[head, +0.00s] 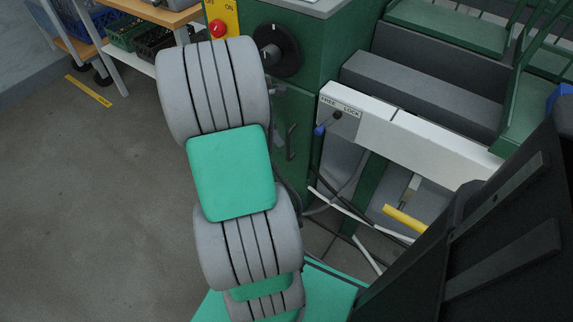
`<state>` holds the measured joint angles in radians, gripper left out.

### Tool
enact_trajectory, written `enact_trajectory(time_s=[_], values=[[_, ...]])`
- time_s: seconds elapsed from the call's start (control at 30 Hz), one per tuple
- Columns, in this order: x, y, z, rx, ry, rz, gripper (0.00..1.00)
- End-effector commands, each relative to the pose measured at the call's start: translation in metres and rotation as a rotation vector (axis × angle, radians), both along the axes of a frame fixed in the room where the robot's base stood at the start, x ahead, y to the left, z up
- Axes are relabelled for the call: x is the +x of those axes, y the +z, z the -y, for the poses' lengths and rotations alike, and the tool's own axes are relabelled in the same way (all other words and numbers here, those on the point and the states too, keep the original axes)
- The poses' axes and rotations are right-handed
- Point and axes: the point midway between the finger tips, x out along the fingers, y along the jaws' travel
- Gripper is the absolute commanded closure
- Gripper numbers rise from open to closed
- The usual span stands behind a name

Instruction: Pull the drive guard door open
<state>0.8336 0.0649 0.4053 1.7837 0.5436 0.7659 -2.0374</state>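A green door panel (297,107), which looks like the drive guard door, is on the side of the green machine. It carries a dark upright handle (291,142). The panel looks closed, though my grey and teal arm covers its left part. My gripper does not show in the head view, so I cannot see its fingers or whether it touches the handle.
Above the door are a black rotary knob (277,50) and a red button on a yellow plate (219,29). Right of it is a FREE/LOCK lever (328,123). Cables and a yellow bar (404,219) are lower right.

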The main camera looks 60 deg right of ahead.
Motion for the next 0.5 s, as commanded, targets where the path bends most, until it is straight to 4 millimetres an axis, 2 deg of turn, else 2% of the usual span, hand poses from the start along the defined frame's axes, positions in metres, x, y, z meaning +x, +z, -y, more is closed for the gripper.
enact_trajectory(time_s=[0.03,0.1,0.17,0.4,0.5], values=[[-0.006,-0.01,0.006,0.005,0.008,-0.015,0.66],[-0.011,-0.014,0.01,0.009,0.019,-0.024,0.66],[-0.014,-0.021,0.012,0.01,0.021,-0.026,0.66],[-0.026,-0.065,0.023,0.012,0.019,-0.025,0.66],[-0.028,-0.075,0.027,0.011,0.021,-0.024,0.66]])
